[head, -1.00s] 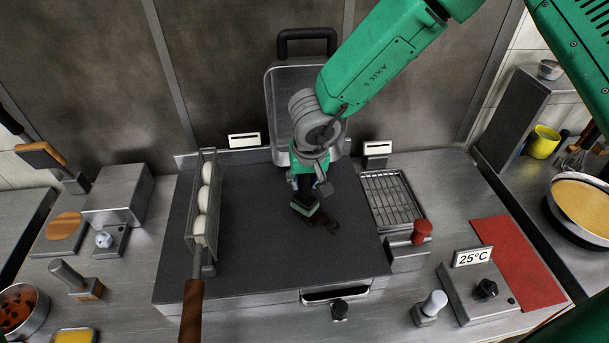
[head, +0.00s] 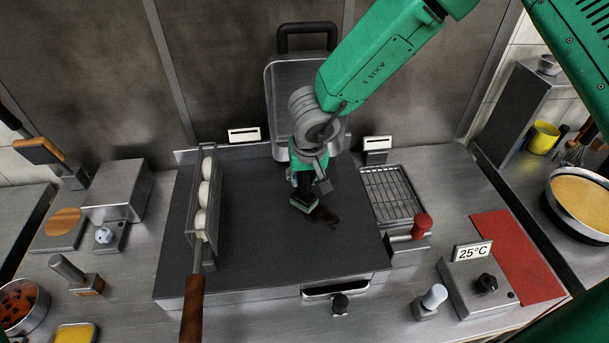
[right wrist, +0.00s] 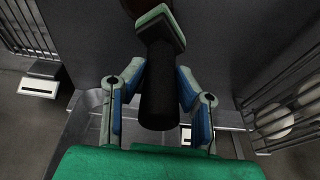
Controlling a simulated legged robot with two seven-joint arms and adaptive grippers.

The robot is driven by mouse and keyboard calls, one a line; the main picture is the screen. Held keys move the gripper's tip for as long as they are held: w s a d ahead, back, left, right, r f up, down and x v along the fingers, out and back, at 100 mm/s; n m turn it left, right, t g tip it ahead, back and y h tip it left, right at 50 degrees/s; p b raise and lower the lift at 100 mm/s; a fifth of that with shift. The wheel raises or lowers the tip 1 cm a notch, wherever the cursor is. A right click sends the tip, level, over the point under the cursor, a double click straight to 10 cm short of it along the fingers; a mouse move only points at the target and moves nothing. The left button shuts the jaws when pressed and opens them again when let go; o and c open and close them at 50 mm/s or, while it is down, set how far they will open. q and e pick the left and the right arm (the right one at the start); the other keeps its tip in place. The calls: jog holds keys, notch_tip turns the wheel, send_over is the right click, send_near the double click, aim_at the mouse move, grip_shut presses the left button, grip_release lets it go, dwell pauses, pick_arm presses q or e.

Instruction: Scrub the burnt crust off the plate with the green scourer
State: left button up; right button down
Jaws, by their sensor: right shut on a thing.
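The dark plate (head: 260,245) is a flat griddle in the middle of the counter. A dark brown burnt crust (head: 322,216) lies on it, partly hidden by the scourer. The green scourer (head: 304,202) has a black handle and a pale green pad, and its pad is at the crust's left edge, seemingly on the plate. My right gripper (head: 308,183) is shut on the scourer's handle. In the right wrist view, the fingers (right wrist: 158,100) are on both sides of the black handle, with the scourer's head (right wrist: 160,22) beyond them. My left gripper is not in view.
A basket of white balls (head: 204,195) lies on the plate's left side, its brown handle (head: 193,308) reaching forward. A wire rack (head: 392,194) and a red-knobbed lever (head: 421,226) stand right of the plate. A raised metal lid (head: 283,100) stands behind. The plate's front is clear.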

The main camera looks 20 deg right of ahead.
jog(key=shift+a, duration=0.1)
jog(key=shift+s+d, duration=0.45)
jog(key=shift+s, duration=0.35)
jog(key=shift+s+d, duration=0.55)
jog(key=shift+s, duration=0.1)
jog(key=shift+s+d+f, duration=0.1)
jog(key=shift+s+d, duration=0.3)
jog(key=shift+s, duration=0.35)
jog(key=shift+s+d, duration=0.4)
jog(key=shift+s, duration=0.35)
jog(key=shift+s+d, duration=0.45)
jog(key=shift+s, duration=0.35)
jog(key=shift+s+d, duration=0.4)
jog(key=shift+s, duration=0.35)
jog(key=shift+w, duration=0.15)
